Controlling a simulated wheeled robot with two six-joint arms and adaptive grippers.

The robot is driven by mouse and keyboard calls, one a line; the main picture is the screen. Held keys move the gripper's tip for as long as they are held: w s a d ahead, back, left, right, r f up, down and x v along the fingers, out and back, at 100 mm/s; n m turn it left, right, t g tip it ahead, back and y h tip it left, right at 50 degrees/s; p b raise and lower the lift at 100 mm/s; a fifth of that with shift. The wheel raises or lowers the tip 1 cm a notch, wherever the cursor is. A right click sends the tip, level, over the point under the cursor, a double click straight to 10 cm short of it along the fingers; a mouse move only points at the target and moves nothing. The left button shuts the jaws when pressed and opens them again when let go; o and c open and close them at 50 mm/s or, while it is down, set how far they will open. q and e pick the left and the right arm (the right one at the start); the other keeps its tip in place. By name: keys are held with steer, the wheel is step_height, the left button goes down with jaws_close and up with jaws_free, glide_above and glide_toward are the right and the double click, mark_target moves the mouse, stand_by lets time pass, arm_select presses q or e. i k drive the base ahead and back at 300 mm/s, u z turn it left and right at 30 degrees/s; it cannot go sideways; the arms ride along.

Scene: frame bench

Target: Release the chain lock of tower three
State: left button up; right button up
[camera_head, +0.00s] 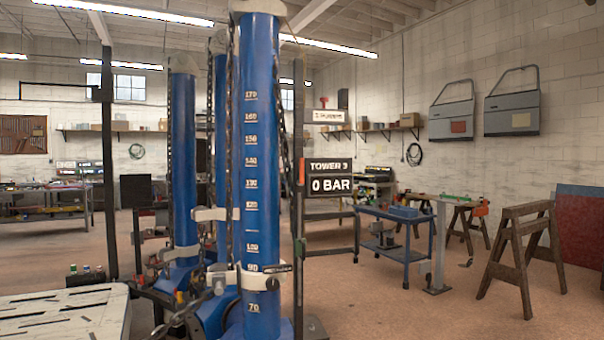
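A tall blue tower (261,200) with a white number scale stands near the middle, close to me. A sign (330,177) to its right reads TOWER 3 and 0 BAR. Dark chains hang along the tower's left side (230,140) and right side (283,130). A pale collar (262,281) with a small dark label wraps the tower low down, near the 90 mark. Metal chain parts lie to its left; I cannot make out which part is the chain lock or its state. Neither of my grippers is seen.
More blue towers (183,170) stand behind and left. A pale slotted table (60,312) fills the lower left. A blue cart (395,235) and wooden sawhorses (516,250) stand at the right. The floor at the lower right is clear.

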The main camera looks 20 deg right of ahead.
mark_target(300, 182)
steer(key=z, duration=0.3)
steer(key=i, duration=0.85)
steer(key=z, duration=0.4)
steer(key=i, duration=1.65)
steer(key=u, duration=0.3)
